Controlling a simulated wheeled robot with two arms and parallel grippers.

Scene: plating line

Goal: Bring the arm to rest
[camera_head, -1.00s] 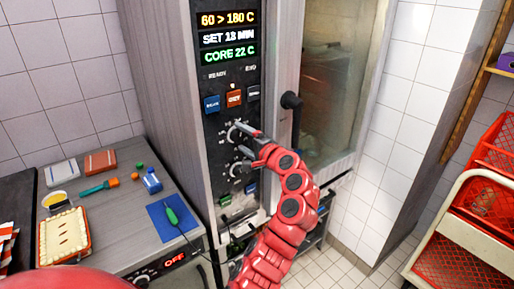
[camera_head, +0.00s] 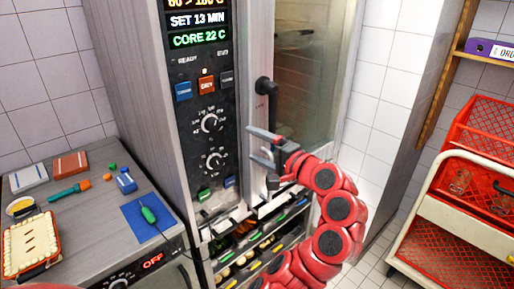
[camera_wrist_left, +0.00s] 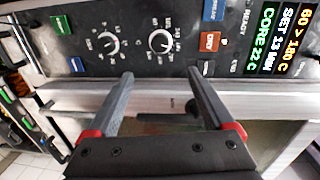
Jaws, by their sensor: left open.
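My left gripper (camera_head: 258,146) is open and empty. It hangs in front of the oven's door edge, right of the control panel (camera_head: 217,135) and just below the black door handle (camera_head: 265,88). In the left wrist view its two fingers (camera_wrist_left: 160,73) stand apart with nothing between them. The upper knob (camera_head: 209,122) and lower knob (camera_head: 214,162) are clear of the fingers. They also show in the left wrist view (camera_wrist_left: 159,41). The display (camera_head: 198,30) reads SET 13 MIN and CORE 22 C. My right gripper is out of view.
Left is a counter (camera_head: 95,215) with a pie dish (camera_head: 30,243), a blue mat (camera_head: 148,217) and a green-handled probe (camera_head: 148,214). Below the panel is a rack of small items (camera_head: 250,255). Right stands a cart with red crates (camera_head: 480,190). Floor shows between.

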